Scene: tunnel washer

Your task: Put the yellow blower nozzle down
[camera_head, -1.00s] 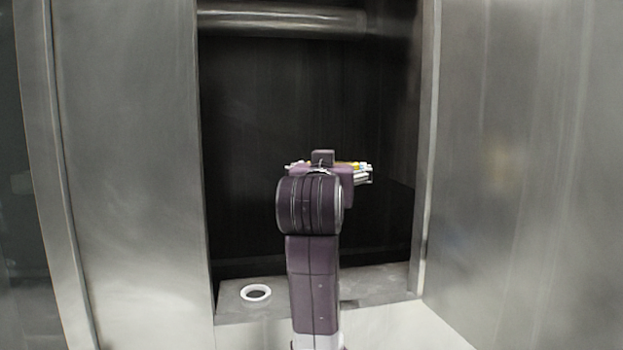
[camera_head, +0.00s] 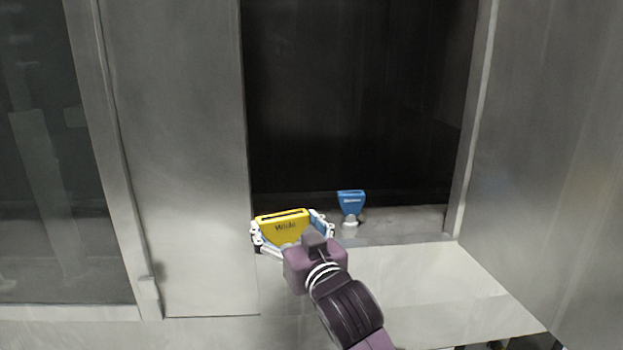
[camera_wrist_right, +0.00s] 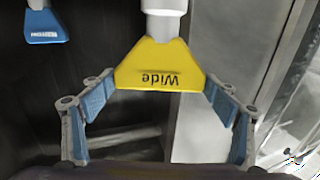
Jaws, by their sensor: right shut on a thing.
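The yellow blower nozzle (camera_head: 283,228), marked with a dark word, is between the fingers of my right gripper (camera_head: 291,229), at the left front of the dark recess. My right gripper is shut on it. In the right wrist view the nozzle (camera_wrist_right: 160,66) reads "Wide" upside down, with a white neck (camera_wrist_right: 163,20) at the top edge. The blue fingers of the gripper (camera_wrist_right: 160,98) flank its wide end. Whether the nozzle touches the surface below is hidden by the gripper. My left gripper is not in view.
A blue nozzle (camera_head: 350,200) stands upright on a white base on the recess floor (camera_head: 405,216), right of the yellow one. It also shows in the right wrist view (camera_wrist_right: 44,27). Metal walls flank the recess. A pale ledge (camera_head: 420,280) in front is clear.

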